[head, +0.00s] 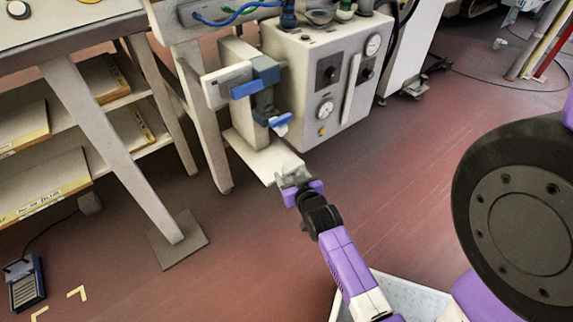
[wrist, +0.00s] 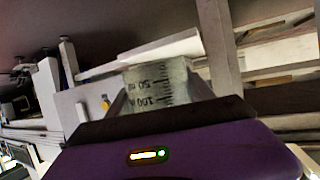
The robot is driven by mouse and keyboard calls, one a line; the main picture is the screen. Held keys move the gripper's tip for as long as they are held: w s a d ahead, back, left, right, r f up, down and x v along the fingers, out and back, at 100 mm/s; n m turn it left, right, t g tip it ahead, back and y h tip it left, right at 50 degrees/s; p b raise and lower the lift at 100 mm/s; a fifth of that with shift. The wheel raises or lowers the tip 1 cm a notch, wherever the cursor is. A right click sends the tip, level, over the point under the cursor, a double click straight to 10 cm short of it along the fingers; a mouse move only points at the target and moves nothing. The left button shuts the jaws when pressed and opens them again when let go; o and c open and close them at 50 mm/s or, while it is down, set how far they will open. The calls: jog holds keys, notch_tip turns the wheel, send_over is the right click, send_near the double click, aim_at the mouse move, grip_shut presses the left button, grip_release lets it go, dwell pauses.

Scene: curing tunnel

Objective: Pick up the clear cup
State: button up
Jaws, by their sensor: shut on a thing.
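The clear cup (wrist: 157,84) is between my gripper's fingers in the wrist view, with dark volume marks reading 50 and 100 on its side. My gripper (head: 297,184) is shut on it. In the head view the cup (head: 291,172) shows as a small greyish shape at the gripper's tip, at the front edge of the white plate (head: 258,155). Whether it touches the plate cannot be told. The lower part of the cup is hidden by the gripper in the wrist view.
A white machine box (head: 318,90) with gauges stands behind the plate. A clamp-like fixture with blue parts (head: 262,90) rises over the plate. A bench with shelves (head: 95,120) is at left. The red floor (head: 420,170) to the right is clear.

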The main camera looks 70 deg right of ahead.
jog(key=s+a+p, duration=0.1)
jog(key=s+a, duration=0.3)
jog(key=a, duration=0.1)
dwell(0.4)
